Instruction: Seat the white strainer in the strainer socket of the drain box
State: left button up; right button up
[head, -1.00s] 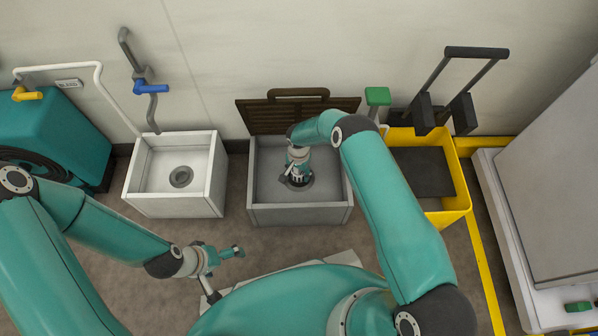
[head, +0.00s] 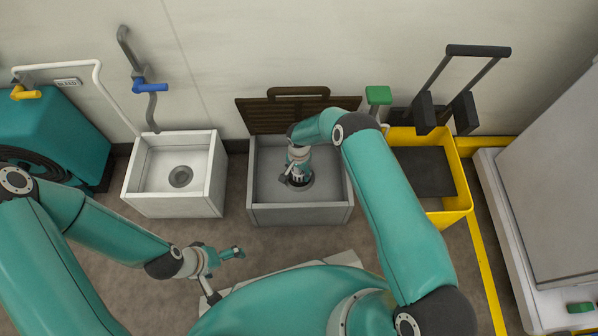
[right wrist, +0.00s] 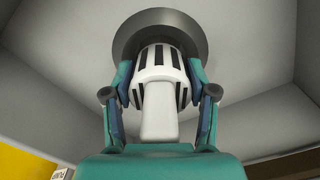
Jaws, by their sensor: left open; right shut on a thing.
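The white strainer (right wrist: 160,75) has dark slots and a pale stem. It shows in the right wrist view between the fingers of my right gripper (right wrist: 160,92), which is shut on it. The grey drain box (head: 262,214) stands in the middle of the head view. My right gripper (head: 297,182) reaches down inside it, over the dark round socket (right wrist: 120,40). The strainer's far end overlaps the socket ring in the wrist view; I cannot tell how deep it sits. My left gripper (head: 222,275) is open and empty above the floor, left of my body.
A white basin (head: 165,205) stands left of the drain box. A brown slatted grate (head: 262,118) leans on the wall behind the box. A yellow bin (head: 462,185) stands at its right. A teal machine (head: 60,115) is at far left.

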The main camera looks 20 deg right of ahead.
jog(key=shift+f+b, duration=1.3)
jog(key=shift+b, duration=0.05)
jog(key=o, duration=1.4)
jog(key=shift+r, duration=0.1)
notch_tip(320, 180, up, 12)
jog(key=shift+f, duration=0.1)
